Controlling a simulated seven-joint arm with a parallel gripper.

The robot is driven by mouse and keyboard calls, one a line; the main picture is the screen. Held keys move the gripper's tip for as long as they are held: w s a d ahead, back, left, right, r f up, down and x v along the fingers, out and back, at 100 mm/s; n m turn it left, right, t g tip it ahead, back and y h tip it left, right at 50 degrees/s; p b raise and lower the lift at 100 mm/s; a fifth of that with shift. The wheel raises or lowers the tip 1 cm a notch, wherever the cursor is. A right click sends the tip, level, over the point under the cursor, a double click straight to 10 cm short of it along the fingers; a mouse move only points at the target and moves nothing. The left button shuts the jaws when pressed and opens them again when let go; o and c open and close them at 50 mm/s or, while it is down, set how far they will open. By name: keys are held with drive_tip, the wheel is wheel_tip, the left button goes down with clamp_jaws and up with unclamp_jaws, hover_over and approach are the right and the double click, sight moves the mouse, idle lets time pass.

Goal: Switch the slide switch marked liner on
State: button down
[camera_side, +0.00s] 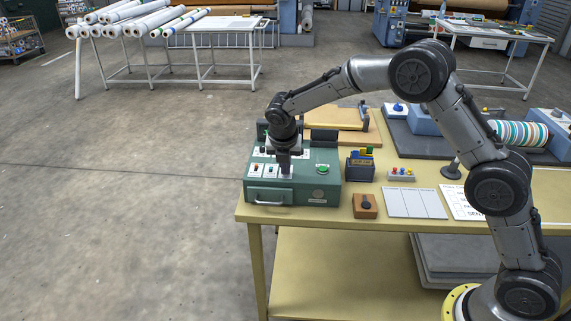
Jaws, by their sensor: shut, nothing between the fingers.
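A green control box (318,195) stands at the left end of the yellow table. Small switches on white plates (262,170) sit on its sloped top, with a green button (322,169) to their right. The markings are too small to read, so I cannot tell which switch is the liner one or how it is set. My gripper (284,172) is shut and empty, pointing down at the top of the box, just right of the white plates. It hides part of the panel behind it. I cannot tell whether its tips touch the panel.
A wooden board with a handle (345,127) lies behind the box. A dark block with coloured pieces (360,168), a brown knob box (365,206), a small grey strip with coloured knobs (401,175) and a pale panel (414,203) are to the right. The table's front edge is close.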

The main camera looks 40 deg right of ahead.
drive_tip(key=shift+s+a+r, duration=0.25)
drive_tip(key=shift+s+a, duration=0.85)
drive_tip(key=shift+a, duration=0.1)
drive_tip(key=v, duration=0.9)
drive_tip(key=shift+r, duration=0.3)
drive_tip(key=shift+d, duration=0.1)
